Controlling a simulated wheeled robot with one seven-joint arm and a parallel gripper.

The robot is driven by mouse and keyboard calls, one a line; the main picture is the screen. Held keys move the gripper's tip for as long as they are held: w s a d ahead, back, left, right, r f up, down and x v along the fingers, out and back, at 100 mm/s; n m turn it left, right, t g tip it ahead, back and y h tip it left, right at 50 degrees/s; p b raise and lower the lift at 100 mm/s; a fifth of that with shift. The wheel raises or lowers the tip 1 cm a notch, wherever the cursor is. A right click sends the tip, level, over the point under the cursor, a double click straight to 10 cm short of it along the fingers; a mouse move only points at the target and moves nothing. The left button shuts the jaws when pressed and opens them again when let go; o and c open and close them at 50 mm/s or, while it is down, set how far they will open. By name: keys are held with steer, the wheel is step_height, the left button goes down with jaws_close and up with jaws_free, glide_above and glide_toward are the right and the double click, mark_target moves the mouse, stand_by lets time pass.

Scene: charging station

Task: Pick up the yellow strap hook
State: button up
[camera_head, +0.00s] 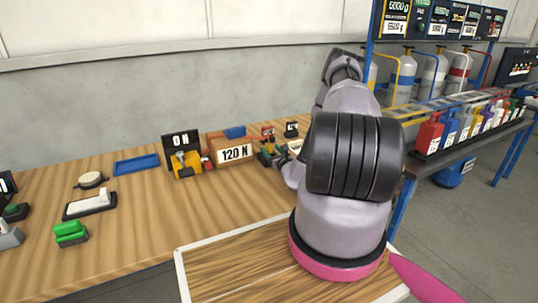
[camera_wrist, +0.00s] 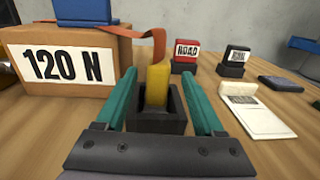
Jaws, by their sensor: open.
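The yellow strap hook (camera_wrist: 157,86) stands upright in a small black holder (camera_wrist: 158,121) in the wrist view. An orange strap (camera_wrist: 150,42) curves behind it toward the box on the left. My gripper (camera_wrist: 159,80) is open, with one teal finger on each side of the hook. A gap shows between the hook and each finger, so neither seems to touch it. In the head view my arm hides most of this spot; the hook itself cannot be made out there.
A cardboard box marked 120 N (camera_wrist: 65,65) stands close left of my gripper, with a blue block (camera_wrist: 84,11) on top. A red ROAD sign (camera_wrist: 186,53) stands behind, and a white plate (camera_wrist: 262,118) lies to the right. A yellow device (camera_head: 186,163) stands farther left.

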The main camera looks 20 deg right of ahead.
steer(key=shift+w, duration=2.75)
jaws_close()
